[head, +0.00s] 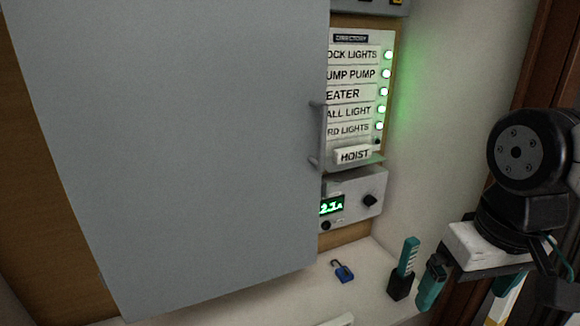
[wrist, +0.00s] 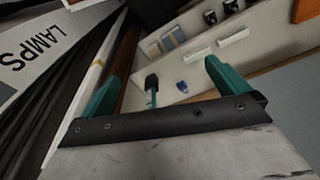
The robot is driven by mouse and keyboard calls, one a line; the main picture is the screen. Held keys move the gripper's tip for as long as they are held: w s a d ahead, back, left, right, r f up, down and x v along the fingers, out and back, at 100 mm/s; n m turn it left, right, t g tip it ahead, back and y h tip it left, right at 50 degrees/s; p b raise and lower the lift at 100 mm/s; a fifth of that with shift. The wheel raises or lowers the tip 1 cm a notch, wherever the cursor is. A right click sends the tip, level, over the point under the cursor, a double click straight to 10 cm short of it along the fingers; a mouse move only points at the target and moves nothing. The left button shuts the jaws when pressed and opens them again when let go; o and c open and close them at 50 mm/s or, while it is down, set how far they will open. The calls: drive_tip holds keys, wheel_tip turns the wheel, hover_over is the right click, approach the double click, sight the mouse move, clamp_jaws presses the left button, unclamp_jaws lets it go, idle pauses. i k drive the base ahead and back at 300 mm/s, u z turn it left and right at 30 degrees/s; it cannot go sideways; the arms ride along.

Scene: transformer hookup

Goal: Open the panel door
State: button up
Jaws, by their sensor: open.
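The panel door (head: 180,140) is a large flat grey sheet filling the left and middle of the head view. It hides part of the board behind it. A grey bar handle (head: 316,135) is at its right edge. My gripper (head: 468,285) is at the lower right, well to the right of the handle and apart from the door. Its teal fingers are spread with nothing held between them; they also show in the wrist view (wrist: 160,72). A grey surface at the right of the wrist view may be the door. I cannot tell the door's exact angle.
A directory board (head: 352,85) with green lights shows beyond the door's edge, above a meter box (head: 352,198). A blue padlock (head: 342,271) and a teal tool in a black holder (head: 401,272) are on the pale surface below. Brown wood stands at the right.

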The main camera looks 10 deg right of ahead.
sight(186, 140)
drive_tip(key=k, duration=1.65)
drive_tip(key=u, duration=0.6)
drive_tip(key=i, duration=1.35)
drive_tip(key=z, duration=0.6)
